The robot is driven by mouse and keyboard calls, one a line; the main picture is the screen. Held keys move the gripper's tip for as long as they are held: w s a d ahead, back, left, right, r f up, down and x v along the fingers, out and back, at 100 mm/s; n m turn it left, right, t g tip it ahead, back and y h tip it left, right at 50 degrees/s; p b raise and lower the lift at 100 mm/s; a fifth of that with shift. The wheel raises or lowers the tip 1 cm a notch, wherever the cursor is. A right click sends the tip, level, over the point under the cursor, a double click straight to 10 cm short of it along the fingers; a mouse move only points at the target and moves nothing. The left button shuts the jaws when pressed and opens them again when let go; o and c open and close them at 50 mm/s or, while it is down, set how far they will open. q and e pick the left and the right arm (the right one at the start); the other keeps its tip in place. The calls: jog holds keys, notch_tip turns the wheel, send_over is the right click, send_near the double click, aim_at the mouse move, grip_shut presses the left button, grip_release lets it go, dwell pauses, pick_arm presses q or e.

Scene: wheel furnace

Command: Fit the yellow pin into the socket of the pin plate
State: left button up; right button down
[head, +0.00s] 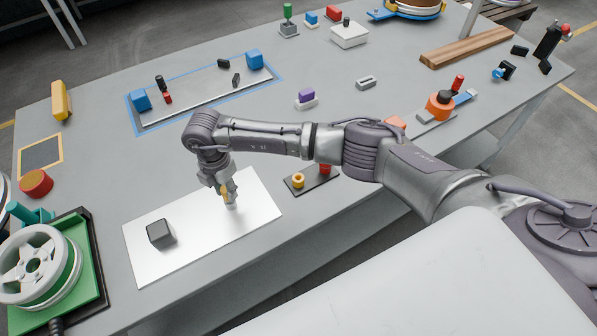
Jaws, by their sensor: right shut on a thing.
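My right gripper (230,202) points down over the white mat (202,247), near its right end. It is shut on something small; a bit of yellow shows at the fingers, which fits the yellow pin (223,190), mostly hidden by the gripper. I cannot tell whether its lower end touches the mat. The dark plate (314,183), which looks like the pin plate, lies to the right of the gripper. It carries a yellow ring-shaped socket (298,180) and a red piece (325,169), partly hidden behind my right arm. My left gripper is not in view.
A dark grey block (160,233) sits on the mat's left part. A green fixture with a white wheel (35,265) stands at the left front. A blue-edged tray (188,103) with small blocks lies behind. Bare table lies between the mat and the dark plate.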

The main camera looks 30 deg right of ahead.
jog(key=shift+s+f, duration=0.1)
jog(key=shift+f, duration=0.45)
jog(key=c, duration=0.8)
grip_release()
jog(key=c, duration=0.3)
jog(key=shift+r, duration=0.1)
jog(key=shift+r+p, duration=2.45)
jog(key=shift+r, duration=1.1)
jog(key=shift+f, duration=0.1)
